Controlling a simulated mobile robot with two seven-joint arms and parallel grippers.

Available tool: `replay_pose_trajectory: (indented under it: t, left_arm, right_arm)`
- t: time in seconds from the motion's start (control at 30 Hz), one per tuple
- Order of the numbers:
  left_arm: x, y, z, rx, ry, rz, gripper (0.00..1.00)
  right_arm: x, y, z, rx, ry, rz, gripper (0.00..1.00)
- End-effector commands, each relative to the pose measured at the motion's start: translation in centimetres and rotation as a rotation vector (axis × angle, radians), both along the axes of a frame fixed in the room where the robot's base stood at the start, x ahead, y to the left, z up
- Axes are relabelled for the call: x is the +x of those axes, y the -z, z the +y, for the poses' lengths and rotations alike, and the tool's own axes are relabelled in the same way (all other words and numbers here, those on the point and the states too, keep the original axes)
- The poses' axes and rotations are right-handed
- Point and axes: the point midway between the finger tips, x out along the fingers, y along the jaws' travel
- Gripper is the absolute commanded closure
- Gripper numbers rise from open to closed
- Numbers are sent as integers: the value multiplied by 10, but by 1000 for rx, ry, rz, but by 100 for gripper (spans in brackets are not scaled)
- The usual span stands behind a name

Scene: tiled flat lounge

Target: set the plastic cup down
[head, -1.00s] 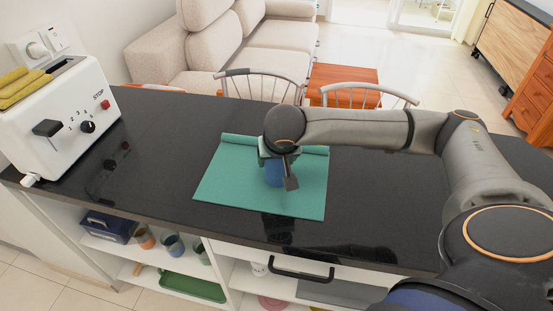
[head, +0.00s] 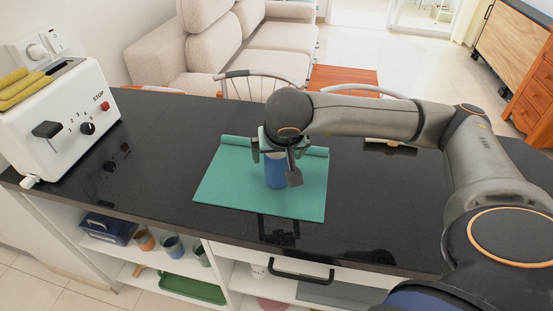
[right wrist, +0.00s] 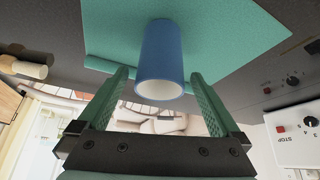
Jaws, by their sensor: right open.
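The blue plastic cup (head: 275,172) stands upright on the teal mat (head: 225,185) on the dark counter. My right gripper (head: 274,150) is open just above the cup, with a finger on either side of its upper part. In the right wrist view the cup (right wrist: 160,52) shows its pale open mouth between the two spread green fingers (right wrist: 160,78), with gaps on both sides. The gripper's wrist hides part of the cup in the head view. My left gripper is not in view.
A white toaster (head: 60,125) stands at the counter's left end. A pale object (head: 390,143) lies behind my right arm. Chairs (head: 250,85) stand beyond the counter. The counter (head: 150,165) between toaster and mat is clear. Shelves below hold several cups and a green tray (head: 192,288).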

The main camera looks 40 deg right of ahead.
Motion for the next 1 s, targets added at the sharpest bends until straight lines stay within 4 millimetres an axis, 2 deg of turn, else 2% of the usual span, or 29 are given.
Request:
replay_pose_trajectory:
  t: [0.03, 0.2, 0.33, 0.5, 0.77, 0.83, 0.87, 0.93, 0.97, 1.0]
  left_arm:
    - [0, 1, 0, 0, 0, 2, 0]
    - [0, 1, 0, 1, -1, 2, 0]
    - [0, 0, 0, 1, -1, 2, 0]
    - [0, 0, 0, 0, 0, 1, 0]
    - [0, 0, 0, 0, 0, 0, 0]
    - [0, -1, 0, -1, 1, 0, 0]
    - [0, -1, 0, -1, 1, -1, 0]
    - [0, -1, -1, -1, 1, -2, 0]
    - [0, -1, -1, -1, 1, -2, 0]
    - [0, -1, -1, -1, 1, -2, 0]
  right_arm:
    - [-4, -11, 3, 2, -2, -6, 0]
    - [-18, -39, 11, 0, -2, -5, 0]
    - [-25, -52, 16, 2, -2, -3, 0]
    - [-28, -57, 17, 1, 0, 0, 0]
    - [-29, -57, 17, 2, -1, 1, 0]
    - [-30, -52, 23, 28, -6, 14, 0]
    - [-31, -48, 29, 52, -9, 25, 0]
    - [-36, -32, 52, 148, -23, 71, 0]
    - [-40, -24, 65, 208, -26, 102, 0]
    - [-48, -11, 88, 307, -27, 153, 0]
